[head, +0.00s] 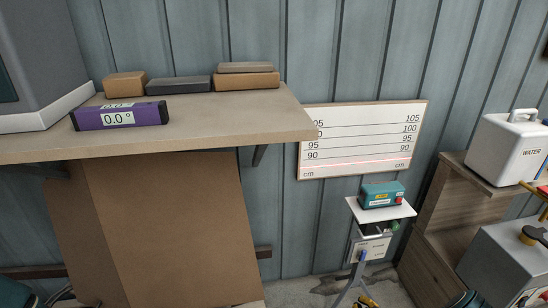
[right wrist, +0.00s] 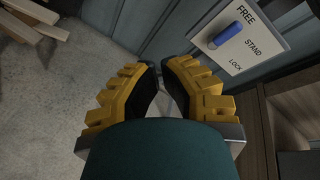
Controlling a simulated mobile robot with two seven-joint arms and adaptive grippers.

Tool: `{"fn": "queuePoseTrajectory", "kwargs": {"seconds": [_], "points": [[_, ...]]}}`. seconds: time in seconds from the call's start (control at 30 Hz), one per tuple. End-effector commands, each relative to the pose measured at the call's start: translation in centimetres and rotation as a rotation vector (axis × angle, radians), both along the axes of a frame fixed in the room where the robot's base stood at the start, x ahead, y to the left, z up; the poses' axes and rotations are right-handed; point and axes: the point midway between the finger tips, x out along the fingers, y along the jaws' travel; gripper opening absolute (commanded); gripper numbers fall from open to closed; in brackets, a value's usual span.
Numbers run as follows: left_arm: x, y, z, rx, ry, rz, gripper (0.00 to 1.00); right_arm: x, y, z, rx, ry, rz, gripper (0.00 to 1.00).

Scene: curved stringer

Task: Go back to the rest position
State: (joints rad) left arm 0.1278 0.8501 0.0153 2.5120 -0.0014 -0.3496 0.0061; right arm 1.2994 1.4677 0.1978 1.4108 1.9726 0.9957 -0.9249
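My right gripper (head: 366,301) shows at the bottom edge of the head view, small and partly cut off, below the stand. In the right wrist view its yellow fingers with black pads (right wrist: 163,85) stand apart with an empty gap between them. The stand's white panel (right wrist: 246,40), marked FREE, STAND and LOCK, is beyond the fingers and apart from them, with a blue lever (right wrist: 229,34) near FREE. The stand's panel also shows in the head view (head: 377,249). My left gripper is out of view.
A teal laser device (head: 381,195) sits on the stand's white plate. A scale board (head: 350,125) with a red line hangs behind. A shelf (head: 215,117) at left carries a purple level (head: 118,117) and blocks. A white water container (head: 508,148) and wooden cabinet (head: 440,220) stand at right.

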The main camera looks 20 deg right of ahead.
Motion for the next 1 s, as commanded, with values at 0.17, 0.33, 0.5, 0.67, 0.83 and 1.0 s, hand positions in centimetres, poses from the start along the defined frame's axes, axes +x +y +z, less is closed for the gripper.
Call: {"fn": "queuePoseTrajectory", "kwargs": {"seconds": [0.17,0.33,0.5,0.67,0.83,1.0], "points": [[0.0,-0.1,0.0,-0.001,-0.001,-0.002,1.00,3.5,11.7,1.9,0.080,0.112,0.394,0.00],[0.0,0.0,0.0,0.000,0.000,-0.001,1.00,2.4,23.2,4.4,0.072,0.286,0.824,0.00],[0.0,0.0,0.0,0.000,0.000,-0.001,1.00,-2.4,31.6,7.4,-0.098,0.489,1.260,0.00],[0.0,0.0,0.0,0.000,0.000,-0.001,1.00,-6.6,35.2,10.3,-0.398,0.607,1.571,0.00],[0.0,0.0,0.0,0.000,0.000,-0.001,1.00,-8.6,37.3,14.1,-0.802,0.582,1.782,0.00],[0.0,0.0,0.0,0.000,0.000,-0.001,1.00,-9.3,39.7,17.7,-1.113,0.430,1.871,0.00]]}}
